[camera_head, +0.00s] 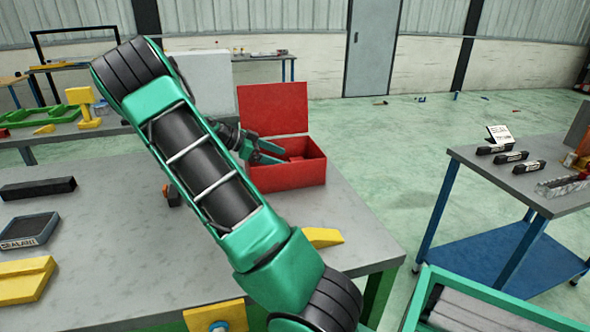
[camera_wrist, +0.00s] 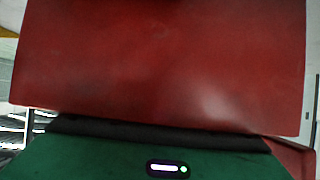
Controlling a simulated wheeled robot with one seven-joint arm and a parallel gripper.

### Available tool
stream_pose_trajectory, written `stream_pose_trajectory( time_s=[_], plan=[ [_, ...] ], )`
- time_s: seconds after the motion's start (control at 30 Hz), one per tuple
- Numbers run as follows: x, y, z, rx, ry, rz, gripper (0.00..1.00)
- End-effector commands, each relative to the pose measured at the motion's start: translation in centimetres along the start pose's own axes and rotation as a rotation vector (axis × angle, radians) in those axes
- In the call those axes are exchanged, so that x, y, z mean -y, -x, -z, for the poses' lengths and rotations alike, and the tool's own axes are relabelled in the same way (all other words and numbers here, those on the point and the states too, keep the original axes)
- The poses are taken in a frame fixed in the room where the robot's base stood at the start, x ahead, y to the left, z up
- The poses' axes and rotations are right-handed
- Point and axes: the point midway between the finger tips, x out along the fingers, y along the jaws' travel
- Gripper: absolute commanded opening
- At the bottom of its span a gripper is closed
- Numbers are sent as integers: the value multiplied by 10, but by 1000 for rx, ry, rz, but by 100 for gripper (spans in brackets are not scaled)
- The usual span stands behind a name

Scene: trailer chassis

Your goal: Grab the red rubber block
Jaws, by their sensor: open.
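An open red box (camera_head: 300,175) with its lid raised stands at the far right of the grey workbench. A small red shape (camera_head: 297,158) shows inside it; it may be the red rubber block, but I cannot tell. My gripper (camera_head: 276,153) has green fingers, spread apart, over the left part of the box opening, with nothing seen between them. In the wrist view the red lid (camera_wrist: 160,65) fills most of the picture above my green gripper body. The inside of the box is hidden there.
On the grey workbench (camera_head: 120,235) lie a yellow wedge (camera_head: 322,237), a black bar (camera_head: 38,188), a sealant box (camera_head: 28,230) and a yellow block (camera_head: 25,280). A side table (camera_head: 530,180) with black parts stands at right. Open floor lies between.

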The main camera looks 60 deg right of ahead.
Motion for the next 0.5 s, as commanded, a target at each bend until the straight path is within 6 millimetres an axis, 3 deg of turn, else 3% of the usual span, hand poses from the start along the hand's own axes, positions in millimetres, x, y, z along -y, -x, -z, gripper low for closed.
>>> stream_pose_trajectory(
  time_s=[0.33,0.5],
  plan=[
    [0,-43,4,-1,0,-3,84],
    [0,-50,4,1,1,-1,84]
  ],
)
